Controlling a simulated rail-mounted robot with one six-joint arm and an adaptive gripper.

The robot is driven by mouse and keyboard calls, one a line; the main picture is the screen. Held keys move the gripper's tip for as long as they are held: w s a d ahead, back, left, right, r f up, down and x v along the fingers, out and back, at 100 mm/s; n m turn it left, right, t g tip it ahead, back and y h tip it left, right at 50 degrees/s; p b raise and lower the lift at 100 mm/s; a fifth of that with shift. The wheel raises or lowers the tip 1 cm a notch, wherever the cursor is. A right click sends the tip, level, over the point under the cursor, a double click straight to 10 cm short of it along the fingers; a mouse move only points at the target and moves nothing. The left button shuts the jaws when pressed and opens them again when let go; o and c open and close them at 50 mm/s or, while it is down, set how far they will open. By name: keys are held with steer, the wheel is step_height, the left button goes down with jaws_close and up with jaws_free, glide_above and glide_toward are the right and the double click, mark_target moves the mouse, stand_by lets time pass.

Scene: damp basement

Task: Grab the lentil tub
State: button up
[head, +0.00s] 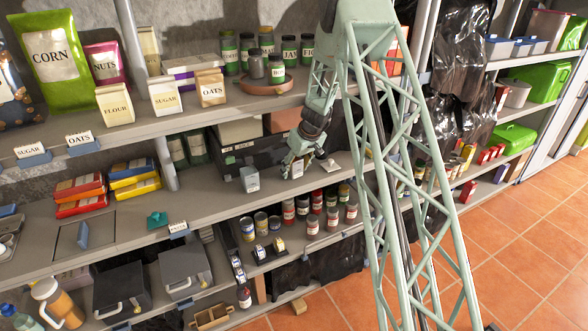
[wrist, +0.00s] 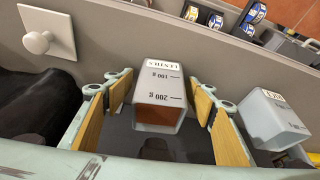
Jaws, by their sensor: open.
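The lentil tub (wrist: 158,88) is a clear-grey tub with level marks and brown-red contents. In the wrist view its label reads upside down. It stands on the middle shelf, between the wooden-padded fingers of my gripper (wrist: 160,105). The gripper is open, with a small gap on each side of the tub. In the head view my gripper (head: 295,160) hangs low over the shelf, and the lentil tub (head: 297,170) is partly hidden between its fingers.
A similar tub labelled rice (wrist: 270,118) stands close beside the right finger; it is left of my gripper in the head view (head: 249,180). A white plate with a knob (wrist: 42,38) lies on the other side. A black bag (wrist: 35,105) lies near the left finger.

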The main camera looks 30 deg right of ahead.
steer(key=shift+c, duration=0.7)
steer(key=c, duration=1)
steer(key=shift+r, duration=0.2)
steer(key=shift+r, duration=0.65)
steer(key=s+d+b, duration=0.1)
steer(key=s+b, duration=0.1)
steer(key=s, duration=0.4)
steer(key=s+b, duration=0.2)
steer(key=s, duration=0.4)
steer(key=s+d+b, duration=0.1)
steer(key=s+b, duration=0.2)
steer(key=s, duration=0.2)
steer(key=shift+s+d+f, duration=0.1)
steer(key=shift+s+d, duration=0.2)
steer(key=shift+s, duration=0.1)
